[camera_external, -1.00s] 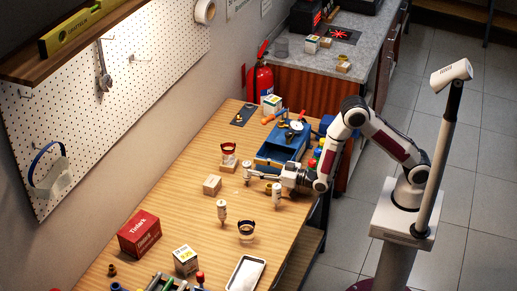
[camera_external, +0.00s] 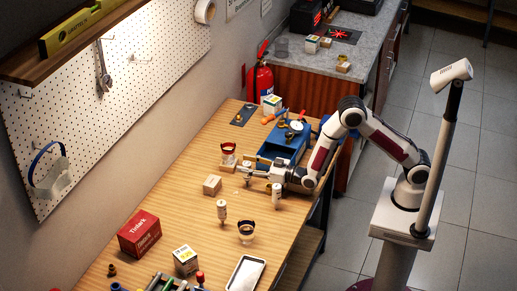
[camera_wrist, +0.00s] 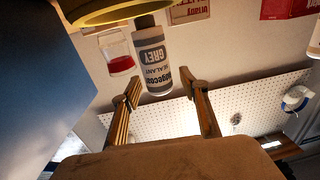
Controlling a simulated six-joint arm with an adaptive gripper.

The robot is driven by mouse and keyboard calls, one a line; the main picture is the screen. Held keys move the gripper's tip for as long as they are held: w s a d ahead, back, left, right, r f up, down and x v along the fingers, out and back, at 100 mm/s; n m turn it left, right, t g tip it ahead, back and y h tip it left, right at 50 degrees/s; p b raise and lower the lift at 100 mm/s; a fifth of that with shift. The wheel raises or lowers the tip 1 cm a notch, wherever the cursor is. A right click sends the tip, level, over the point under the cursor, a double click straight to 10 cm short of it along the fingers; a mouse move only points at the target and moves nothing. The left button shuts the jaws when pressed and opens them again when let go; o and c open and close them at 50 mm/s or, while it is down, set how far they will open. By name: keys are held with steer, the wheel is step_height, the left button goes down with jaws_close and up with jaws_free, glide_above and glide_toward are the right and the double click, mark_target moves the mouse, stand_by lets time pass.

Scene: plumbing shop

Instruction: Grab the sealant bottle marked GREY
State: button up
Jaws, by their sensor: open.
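The GREY sealant bottle (camera_wrist: 155,62) is pale with a dark band at the top of the picture. In the wrist view it appears upside down, with its GREY label readable. It shows between the two fingers of my gripper (camera_wrist: 168,100), which is open. No contact is visible. In the external view my gripper (camera_external: 247,174) is low over the table, beside the blue toolbox; the bottle there is small and hard to make out among the fingers.
Two other pale bottles stand nearby, one just in front of my gripper (camera_external: 276,195) and one farther forward (camera_external: 222,210). A blue toolbox (camera_external: 284,145) is behind, and a wooden block (camera_external: 212,186) is to the left. A yellow rim (camera_wrist: 110,12) crosses the wrist view's top.

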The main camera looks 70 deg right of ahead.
jaws_close()
steer(key=shift+r, duration=0.1)
steer(key=shift+r, duration=4.95)
